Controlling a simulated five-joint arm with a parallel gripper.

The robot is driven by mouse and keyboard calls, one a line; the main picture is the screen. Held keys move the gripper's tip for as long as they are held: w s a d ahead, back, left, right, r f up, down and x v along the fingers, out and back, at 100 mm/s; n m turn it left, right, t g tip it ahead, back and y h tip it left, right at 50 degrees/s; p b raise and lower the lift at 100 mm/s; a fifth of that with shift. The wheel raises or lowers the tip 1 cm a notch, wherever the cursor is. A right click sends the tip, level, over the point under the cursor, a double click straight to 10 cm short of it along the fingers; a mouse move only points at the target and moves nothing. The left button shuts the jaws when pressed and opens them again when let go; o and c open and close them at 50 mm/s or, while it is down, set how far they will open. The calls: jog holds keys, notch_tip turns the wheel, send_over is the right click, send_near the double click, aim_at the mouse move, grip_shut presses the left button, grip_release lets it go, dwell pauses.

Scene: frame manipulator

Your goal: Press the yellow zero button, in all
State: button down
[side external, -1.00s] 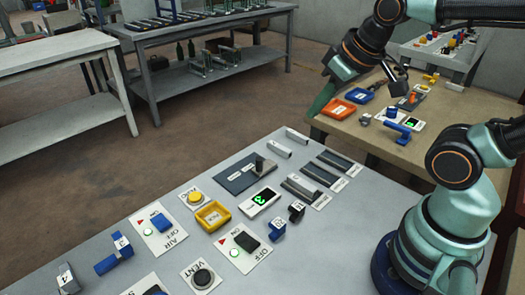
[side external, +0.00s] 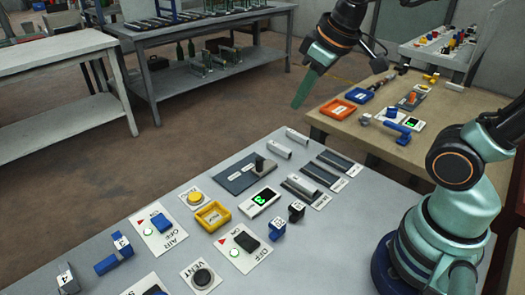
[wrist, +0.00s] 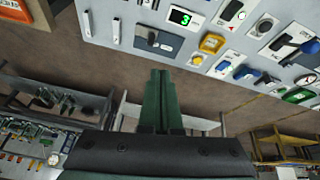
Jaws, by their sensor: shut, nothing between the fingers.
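The yellow button (side external: 194,197) sits on a small white labelled plate on the grey table, behind the yellow tray. It also shows in the wrist view (wrist: 196,60), beyond the fingertips and to their right. My gripper (side external: 297,104) is shut and empty, its green fingers pointing down and left. In the side view it hangs in the air past the table's far edge, up and to the right of the button, well apart from it. In the wrist view the shut fingertips (wrist: 160,73) lie below the table's edge.
A yellow tray (side external: 202,223) stands just beside the button. A green-lit display (side external: 259,201), an AIR switch plate (side external: 150,246), a black VENT button (side external: 203,277) and several blocks share the grey table (side external: 330,255). Air above the button is clear.

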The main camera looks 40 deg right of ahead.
jog(key=w+a+n+g, duration=0.1)
jog(key=w+a+n, duration=0.3)
jog(key=w, duration=0.2)
jog(key=n+g, duration=0.4)
jog(key=n, duration=0.8)
send_over(195, 196)
notch_tip(195, 196, down, 11)
notch_tip(195, 196, down, 14)
